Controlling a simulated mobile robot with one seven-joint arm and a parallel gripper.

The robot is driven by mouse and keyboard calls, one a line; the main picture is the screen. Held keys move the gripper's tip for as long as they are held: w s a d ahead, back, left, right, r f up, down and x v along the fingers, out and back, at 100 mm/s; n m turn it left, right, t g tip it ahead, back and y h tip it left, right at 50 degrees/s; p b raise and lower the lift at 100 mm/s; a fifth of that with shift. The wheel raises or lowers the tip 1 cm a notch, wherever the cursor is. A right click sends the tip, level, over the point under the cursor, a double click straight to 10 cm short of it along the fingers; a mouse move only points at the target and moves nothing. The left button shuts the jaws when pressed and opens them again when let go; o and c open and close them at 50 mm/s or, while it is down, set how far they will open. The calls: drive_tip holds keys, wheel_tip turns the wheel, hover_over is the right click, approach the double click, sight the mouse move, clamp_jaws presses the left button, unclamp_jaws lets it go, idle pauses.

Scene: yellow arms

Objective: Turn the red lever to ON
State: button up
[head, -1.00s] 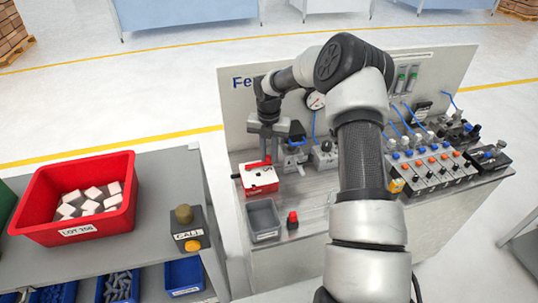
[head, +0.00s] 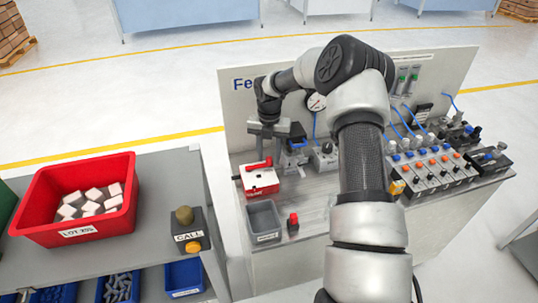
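The red lever (head: 257,164) lies across the top of a small box (head: 261,182) with a white top and red front, at the left of the bench. The lever runs roughly left to right in the head view. Any ON or OFF marking is too small to read. My gripper (head: 266,148) points down just above and behind the lever. Its fingertips are small and partly merge with the lever and the parts behind it. I cannot tell whether they touch the lever or how far apart they are.
A grey bin (head: 264,221) and a red button (head: 292,222) stand in front of the box. Blue-topped fittings (head: 297,145) are close to the gripper's right. A valve row (head: 435,165) fills the bench's right. A red crate (head: 75,195) and call box (head: 190,230) are on the left table.

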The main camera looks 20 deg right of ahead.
sight(269, 158)
wheel_tip(269, 158, up, 17)
drive_tip(key=shift+r, duration=0.15)
idle(0.5)
